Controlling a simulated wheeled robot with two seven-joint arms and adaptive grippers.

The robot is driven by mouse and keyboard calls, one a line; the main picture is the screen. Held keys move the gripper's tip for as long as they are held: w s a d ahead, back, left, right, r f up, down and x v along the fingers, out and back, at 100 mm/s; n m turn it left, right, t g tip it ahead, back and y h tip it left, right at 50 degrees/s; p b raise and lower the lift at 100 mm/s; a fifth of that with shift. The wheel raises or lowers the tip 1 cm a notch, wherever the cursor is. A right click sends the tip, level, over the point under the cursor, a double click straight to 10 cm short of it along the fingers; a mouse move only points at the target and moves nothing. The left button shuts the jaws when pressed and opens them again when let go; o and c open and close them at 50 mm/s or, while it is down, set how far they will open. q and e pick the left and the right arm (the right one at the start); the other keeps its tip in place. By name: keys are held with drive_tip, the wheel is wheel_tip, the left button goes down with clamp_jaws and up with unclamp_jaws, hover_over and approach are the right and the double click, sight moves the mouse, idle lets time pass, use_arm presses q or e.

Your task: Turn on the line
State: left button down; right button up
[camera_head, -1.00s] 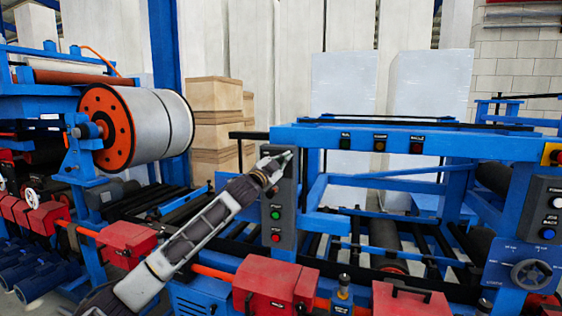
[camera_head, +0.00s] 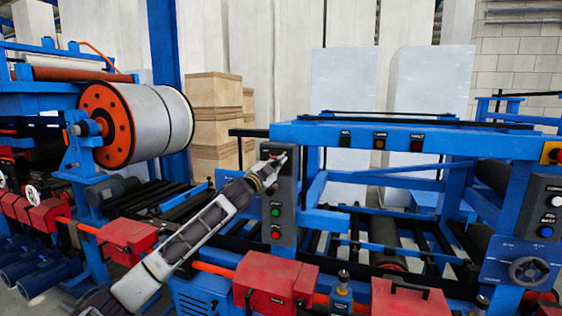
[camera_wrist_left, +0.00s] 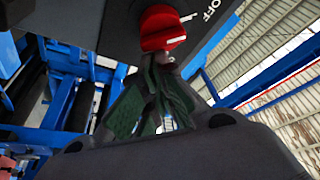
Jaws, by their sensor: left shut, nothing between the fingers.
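A grey control panel (camera_head: 284,205) stands upright on the blue machine in the head view, with a green button (camera_head: 275,212) above a red button (camera_head: 276,234). My left gripper (camera_head: 278,160) is at the upper part of this panel, shut and holding nothing. In the left wrist view a red rotary switch (camera_wrist_left: 160,30) with a white mark sits on the panel face beside the word OFF. The left gripper's fingers (camera_wrist_left: 163,75) are just below the switch, touching it or very close; I cannot tell which. The right gripper is not in view.
A large white roll with an orange end (camera_head: 118,127) is at the left. Red boxes (camera_head: 276,283) line the front of the machine. Cardboard boxes (camera_head: 214,120) stand behind.

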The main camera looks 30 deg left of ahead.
use_arm(q)
drive_tip(key=shift+a, duration=0.1)
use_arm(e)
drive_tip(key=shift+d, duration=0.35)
use_arm(q)
drive_tip(key=shift+s, duration=0.1)
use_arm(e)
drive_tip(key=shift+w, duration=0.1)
use_arm(q)
drive_tip(key=shift+f+m, duration=0.2)
drive_tip(key=shift+m, duration=0.2)
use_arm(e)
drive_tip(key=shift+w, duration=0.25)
use_arm(q)
drive_tip(key=shift+r, duration=0.1)
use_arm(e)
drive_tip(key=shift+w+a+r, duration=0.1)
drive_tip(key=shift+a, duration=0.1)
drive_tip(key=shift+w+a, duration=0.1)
